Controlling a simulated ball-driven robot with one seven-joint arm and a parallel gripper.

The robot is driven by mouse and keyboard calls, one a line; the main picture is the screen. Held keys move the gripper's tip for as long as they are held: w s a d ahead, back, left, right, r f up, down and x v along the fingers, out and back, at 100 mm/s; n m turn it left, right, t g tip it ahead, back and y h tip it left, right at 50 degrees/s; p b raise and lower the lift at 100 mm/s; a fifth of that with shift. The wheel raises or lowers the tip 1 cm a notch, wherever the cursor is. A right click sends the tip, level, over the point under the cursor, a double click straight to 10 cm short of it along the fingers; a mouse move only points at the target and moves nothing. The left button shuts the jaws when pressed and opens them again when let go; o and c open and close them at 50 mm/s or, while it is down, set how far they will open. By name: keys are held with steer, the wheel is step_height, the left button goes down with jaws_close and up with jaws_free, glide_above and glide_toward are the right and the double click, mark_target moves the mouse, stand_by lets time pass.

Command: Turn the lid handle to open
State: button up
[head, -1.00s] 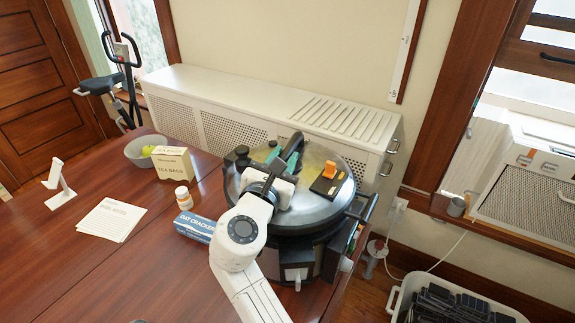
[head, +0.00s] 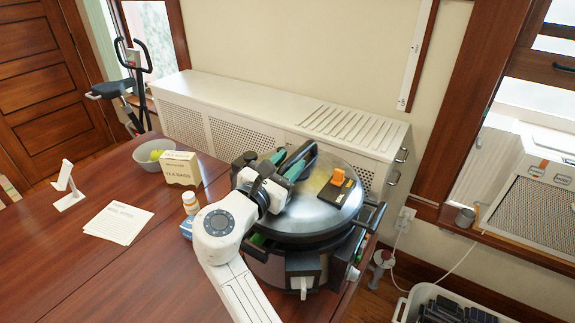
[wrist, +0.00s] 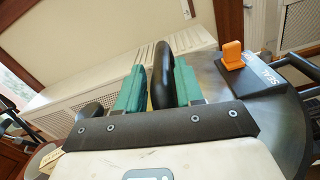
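A round cooker with a domed grey metal lid (head: 318,207) stands near the right end of the table. The black lid handle (wrist: 162,70) rises from the lid and shows as an upright bar in the wrist view. My gripper (head: 293,165) reaches over the lid from the front left. Its green pads (wrist: 187,82) lie on both sides of the handle, close against it, so it looks shut on the handle. The wrist body hides the left part of the lid. A black block with an orange clip (head: 338,178) sits on the lid's right side.
A tea bags box (head: 181,168), a grey bowl (head: 146,157), a pill bottle (head: 190,203) and a paper sheet (head: 118,222) are left of the cooker. A white radiator cover (head: 250,105) stands behind. The table's left front is clear.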

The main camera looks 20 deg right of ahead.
steer(key=shift+o, duration=0.9)
steer(key=b+v, duration=0.1)
steer(key=v, duration=0.9)
steer(key=shift+s+a, duration=0.25)
steer(key=shift+s, duration=0.05)
steer(key=shift+f+b, duration=0.1)
steer(key=shift+b, duration=0.2)
